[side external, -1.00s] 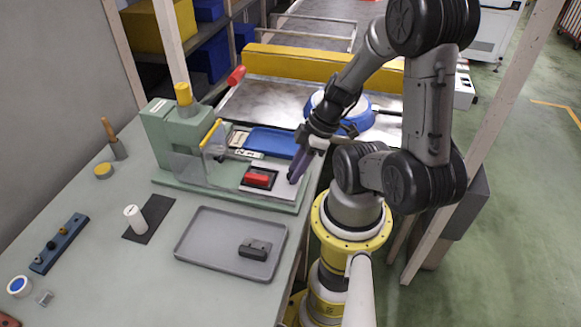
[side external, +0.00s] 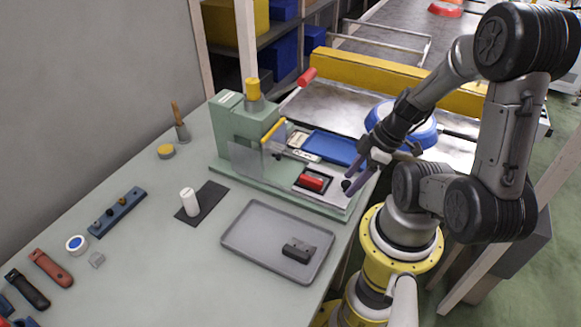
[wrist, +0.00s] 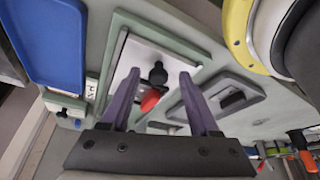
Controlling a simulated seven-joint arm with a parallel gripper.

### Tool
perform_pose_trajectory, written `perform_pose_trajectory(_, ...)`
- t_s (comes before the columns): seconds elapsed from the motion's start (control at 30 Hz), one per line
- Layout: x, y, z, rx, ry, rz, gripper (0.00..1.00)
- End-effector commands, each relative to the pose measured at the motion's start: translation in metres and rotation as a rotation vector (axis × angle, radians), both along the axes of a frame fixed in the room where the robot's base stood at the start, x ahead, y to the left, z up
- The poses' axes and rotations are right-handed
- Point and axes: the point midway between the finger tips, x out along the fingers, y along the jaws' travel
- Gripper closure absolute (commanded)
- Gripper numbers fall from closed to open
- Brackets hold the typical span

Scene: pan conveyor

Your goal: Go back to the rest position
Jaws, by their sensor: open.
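My gripper (side external: 353,181) has two purple fingers and is open and empty. It points down over the right end of the green press fixture's base (side external: 300,192), by a pale plate with a red block (side external: 312,181) on it. In the wrist view the fingers (wrist: 159,76) are spread apart. A black knob (wrist: 158,73) shows between the fingertips, and the red part (wrist: 149,100) lies beside it. I cannot tell how far above the plate the fingertips are.
A grey tray (side external: 250,245) holding a black part (side external: 299,250) lies in front. A blue pan (side external: 420,135) rests on the conveyor behind my arm.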

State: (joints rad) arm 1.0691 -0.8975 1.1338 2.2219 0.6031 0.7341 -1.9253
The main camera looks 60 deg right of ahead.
Motion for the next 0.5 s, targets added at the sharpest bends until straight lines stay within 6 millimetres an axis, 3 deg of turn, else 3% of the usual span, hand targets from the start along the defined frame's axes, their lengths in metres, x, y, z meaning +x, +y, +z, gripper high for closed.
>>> perform_pose_trajectory(0.23, 0.008, 0.008, 0.024, -0.005, 0.024, -0.011, 0.38)
perform_pose_trajectory(0.5, 0.022, 0.037, 0.090, -0.032, 0.057, -0.093, 0.38)
